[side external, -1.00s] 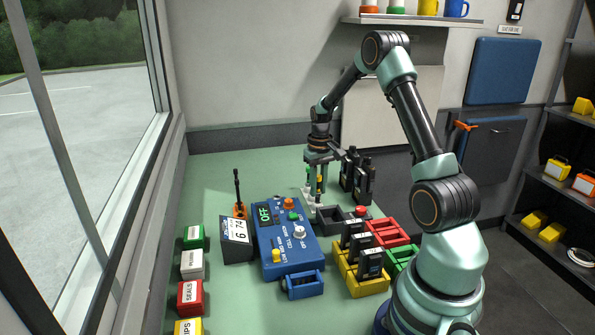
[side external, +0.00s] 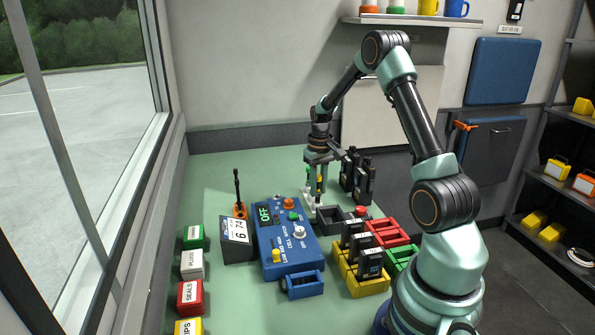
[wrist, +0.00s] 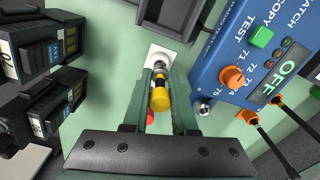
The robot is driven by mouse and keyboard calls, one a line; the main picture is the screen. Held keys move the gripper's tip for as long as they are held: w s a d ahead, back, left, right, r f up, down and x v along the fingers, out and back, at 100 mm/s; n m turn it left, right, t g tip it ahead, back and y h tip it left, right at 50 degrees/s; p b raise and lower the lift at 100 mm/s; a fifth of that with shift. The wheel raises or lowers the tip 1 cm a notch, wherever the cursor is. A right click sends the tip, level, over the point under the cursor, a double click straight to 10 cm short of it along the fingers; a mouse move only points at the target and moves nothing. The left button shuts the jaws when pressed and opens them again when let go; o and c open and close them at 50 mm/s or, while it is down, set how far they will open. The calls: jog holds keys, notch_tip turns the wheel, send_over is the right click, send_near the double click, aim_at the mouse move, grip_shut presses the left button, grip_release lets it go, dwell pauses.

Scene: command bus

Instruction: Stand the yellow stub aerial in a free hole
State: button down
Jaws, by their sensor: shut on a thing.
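The yellow stub aerial (wrist: 159,99) sits between the two fingers of my gripper (wrist: 160,78) in the wrist view, with its yellow cap toward the camera. The fingers are shut on it. Below it is a white block (wrist: 158,50), partly hidden by the fingers; its holes cannot be made out. A red tip (wrist: 150,117) shows beside the yellow cap. In the side view my gripper (side external: 316,188) points down over the pale block (side external: 307,201). Whether the aerial's lower end is inside a hole is hidden.
A blue control box (side external: 284,245) reading OFF stands to the left in the side view. A dark tray (side external: 329,219) lies close to the gripper, with black radios (side external: 357,178) behind it. Yellow (side external: 362,283) and red (side external: 388,232) crates stand toward the front right.

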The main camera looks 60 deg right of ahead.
aim_at(319, 175)
jog(key=shift+f, duration=1.3)
jog(key=shift+c, duration=1.5)
grip_release()
jog(key=shift+r, duration=3.55)
jog(key=shift+a, duration=0.1)
jog(key=s+a+r+n+t, duration=0.2)
jog(key=a+r, duration=0.6)
jog(key=a, duration=0.3)
jog(key=s+a+r+n+t, duration=0.1)
jog(key=a+r+n+t, duration=0.1)
jog(key=a+r, duration=0.7)
jog(key=s+a+f+n+t, duration=0.1)
jog(key=s+a+n, duration=0.1)
jog(key=s+a, duration=0.3)
jog(key=a, duration=0.3)
jog(key=shift+a+f, duration=0.3)
jog(key=shift+a, duration=0.1)
